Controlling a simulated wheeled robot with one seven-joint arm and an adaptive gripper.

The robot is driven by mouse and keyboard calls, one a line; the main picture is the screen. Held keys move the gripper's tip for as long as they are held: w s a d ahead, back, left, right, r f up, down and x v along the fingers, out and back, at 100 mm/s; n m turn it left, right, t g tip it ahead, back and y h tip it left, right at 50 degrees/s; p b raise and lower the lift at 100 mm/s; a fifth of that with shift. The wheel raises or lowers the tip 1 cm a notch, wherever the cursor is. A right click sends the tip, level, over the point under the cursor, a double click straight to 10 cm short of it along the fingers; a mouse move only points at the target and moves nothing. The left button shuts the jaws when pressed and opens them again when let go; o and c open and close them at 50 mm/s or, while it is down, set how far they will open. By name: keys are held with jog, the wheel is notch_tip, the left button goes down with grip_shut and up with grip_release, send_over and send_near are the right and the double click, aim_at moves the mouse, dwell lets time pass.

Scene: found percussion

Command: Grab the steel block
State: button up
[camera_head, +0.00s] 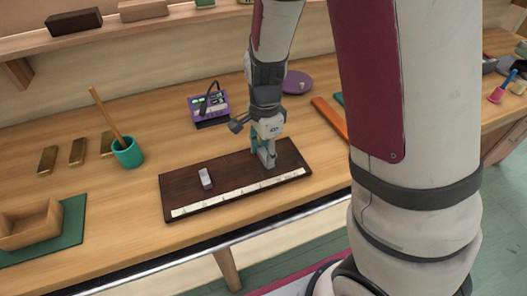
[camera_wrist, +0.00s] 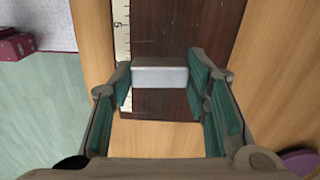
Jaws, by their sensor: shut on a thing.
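A silvery steel block (camera_wrist: 160,73) sits between my finger pads in the wrist view. My gripper (camera_head: 266,160) is shut on it, near the right end of a dark wooden board (camera_head: 232,174). In the head view the fingers largely hide the held block. I cannot tell whether it touches the board. A second light grey block (camera_head: 205,178) lies on the board, left of my gripper and apart from it.
A pale marked strip (camera_head: 240,192) runs along the board's front edge. Left are a green cup (camera_head: 128,153) with a stick, several brass bars (camera_head: 78,151) and a wooden tray (camera_head: 30,226). Behind are a purple device (camera_head: 208,104) and purple disc (camera_head: 297,82); an orange bar (camera_head: 329,117) lies right.

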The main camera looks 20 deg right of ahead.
jog(key=s+a+p, duration=0.1)
jog(key=s+p, duration=0.2)
jog(key=s, duration=0.4)
jog(key=s+a+r+p, duration=0.1)
jog(key=s+p, duration=0.2)
jog(key=s, duration=0.4)
jog(key=shift+a+r, duration=0.2)
jog(key=shift+a, duration=0.1)
